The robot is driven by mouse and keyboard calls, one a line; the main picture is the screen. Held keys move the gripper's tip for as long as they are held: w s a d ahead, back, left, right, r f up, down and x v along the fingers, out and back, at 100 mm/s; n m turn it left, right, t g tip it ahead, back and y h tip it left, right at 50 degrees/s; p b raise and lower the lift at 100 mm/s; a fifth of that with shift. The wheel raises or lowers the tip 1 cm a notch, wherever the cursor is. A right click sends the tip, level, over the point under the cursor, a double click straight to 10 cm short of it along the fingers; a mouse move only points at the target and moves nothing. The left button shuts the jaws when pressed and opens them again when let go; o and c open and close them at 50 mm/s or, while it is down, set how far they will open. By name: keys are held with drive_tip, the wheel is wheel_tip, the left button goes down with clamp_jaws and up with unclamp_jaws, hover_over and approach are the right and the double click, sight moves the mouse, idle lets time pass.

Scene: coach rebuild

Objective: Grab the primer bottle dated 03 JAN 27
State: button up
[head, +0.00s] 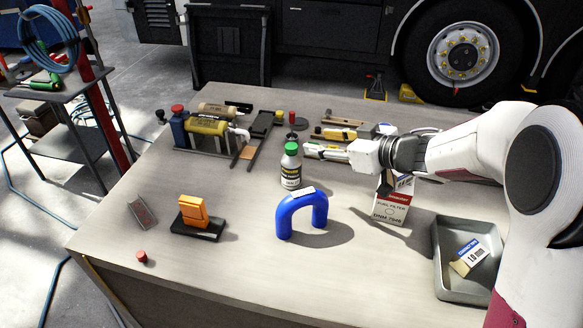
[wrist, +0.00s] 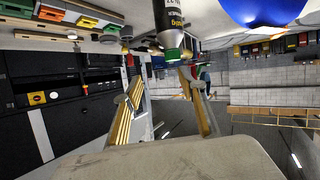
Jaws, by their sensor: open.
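No other primer bottle is clearly visible.
A blue curved hose (head: 283,215) stands in front of the bottle. A fuel filter box (head: 391,208) stands under my arm. A grey tray (head: 441,262) is at right, an orange block (head: 193,208) at left. Tubes and a rack (head: 205,127) are behind. The front bench is mostly clear.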

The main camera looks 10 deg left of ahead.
sight(296, 149)
drive_tip(key=shift+s+a+f+n+g+y, duration=0.4)
drive_tip(key=shift+s+a+f+g, duration=0.45)
drive_tip(key=shift+a+f, duration=0.25)
drive_tip(key=shift+x, duration=1.25)
drive_tip(key=shift+w, duration=0.15)
drive_tip(key=shift+w+x, duration=0.2)
drive_tip(key=shift+x, duration=2.35)
drive_tip(key=shift+d, duration=0.15)
clamp_jaws()
